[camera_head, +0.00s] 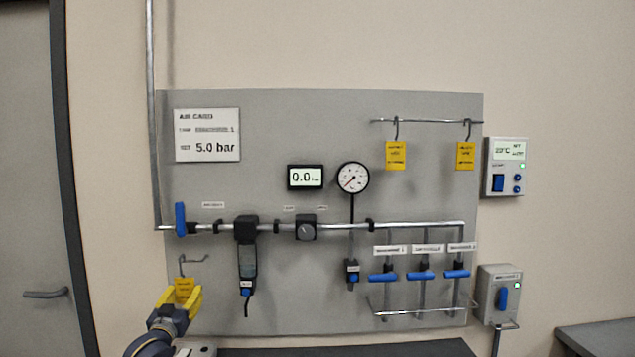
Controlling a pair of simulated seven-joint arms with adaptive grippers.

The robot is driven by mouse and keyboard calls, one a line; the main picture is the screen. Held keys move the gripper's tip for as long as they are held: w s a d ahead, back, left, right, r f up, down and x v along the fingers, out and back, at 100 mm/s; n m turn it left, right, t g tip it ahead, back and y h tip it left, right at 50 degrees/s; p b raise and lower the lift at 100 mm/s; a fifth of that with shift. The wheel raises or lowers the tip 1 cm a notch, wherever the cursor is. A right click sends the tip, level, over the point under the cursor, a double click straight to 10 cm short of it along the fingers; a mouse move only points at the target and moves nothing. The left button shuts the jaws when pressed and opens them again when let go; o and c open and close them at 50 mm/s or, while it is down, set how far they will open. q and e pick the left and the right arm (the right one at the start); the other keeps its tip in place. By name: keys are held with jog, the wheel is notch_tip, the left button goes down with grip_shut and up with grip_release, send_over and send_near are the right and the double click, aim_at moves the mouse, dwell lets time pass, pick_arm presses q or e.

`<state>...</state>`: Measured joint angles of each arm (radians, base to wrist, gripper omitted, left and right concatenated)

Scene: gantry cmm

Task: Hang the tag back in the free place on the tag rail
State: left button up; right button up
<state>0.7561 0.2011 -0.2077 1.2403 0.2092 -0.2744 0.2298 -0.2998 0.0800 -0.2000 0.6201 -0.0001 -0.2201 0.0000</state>
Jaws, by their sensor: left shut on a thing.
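The tag rail (427,121) is a thin metal rod at the top right of the grey panel. Two yellow tags hang from it on hooks, one left of its middle (396,156) and one near its right end (466,156). The rail between these two tags is bare. A third yellow tag (184,286) is at the lower left of the panel, just below a small bent wire hook (190,262). My left gripper (181,298), with yellow fingers, is shut on this tag. I cannot tell whether the tag still touches the wire. My right gripper is not in view.
A pipe with a blue-handled valve (180,219), a regulator (247,250) and a gauge (353,177) crosses the panel between the held tag and the rail. Blue-handled valves (420,274) stand lower right. A control box (507,167) is right of the rail.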

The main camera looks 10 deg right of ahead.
aim_at(185, 292)
pick_arm(q)
jog(key=shift+s+a, duration=0.15)
jog(key=shift+s, duration=1.1)
jog(key=shift+s+a, duration=0.15)
jog(key=shift+s, duration=1.1)
